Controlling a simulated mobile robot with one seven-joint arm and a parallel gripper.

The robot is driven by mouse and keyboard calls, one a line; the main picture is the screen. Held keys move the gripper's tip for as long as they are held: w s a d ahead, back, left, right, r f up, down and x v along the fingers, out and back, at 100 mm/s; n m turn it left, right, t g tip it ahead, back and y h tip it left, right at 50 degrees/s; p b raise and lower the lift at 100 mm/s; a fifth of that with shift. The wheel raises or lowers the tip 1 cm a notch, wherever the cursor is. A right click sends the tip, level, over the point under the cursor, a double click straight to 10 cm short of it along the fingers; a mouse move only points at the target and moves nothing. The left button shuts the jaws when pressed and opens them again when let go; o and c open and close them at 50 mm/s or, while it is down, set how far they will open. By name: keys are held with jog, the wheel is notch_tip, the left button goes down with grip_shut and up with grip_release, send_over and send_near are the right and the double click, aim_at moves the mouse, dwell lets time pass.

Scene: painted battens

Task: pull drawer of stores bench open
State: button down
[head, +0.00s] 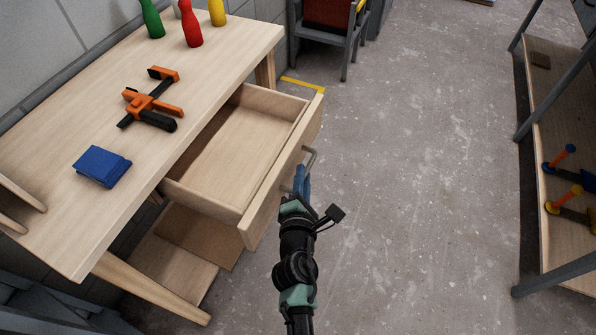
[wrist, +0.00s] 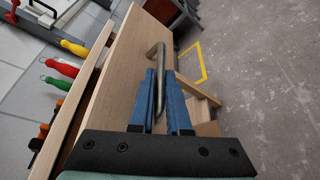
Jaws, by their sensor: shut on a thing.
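The stores bench (head: 228,50) is a pale wooden bench at the left of the head view. Its drawer (head: 232,146) is pulled well out and looks empty inside. The drawer front carries a grey metal bar handle (head: 311,158), which also shows in the wrist view (wrist: 159,62). My gripper (head: 302,176) is at the drawer front, with its blue fingers (wrist: 163,82) shut on the handle, one on each side of the bar. The far side of the drawer front is partly hidden in the wrist view.
A shelf rack (head: 555,90) stands at the right. The concrete floor between is clear.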

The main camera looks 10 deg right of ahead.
jog(key=shift+a, duration=0.1)
jog(key=c, duration=0.9)
grip_release()
jog(key=v, duration=1.3)
jog(key=shift+r, duration=0.1)
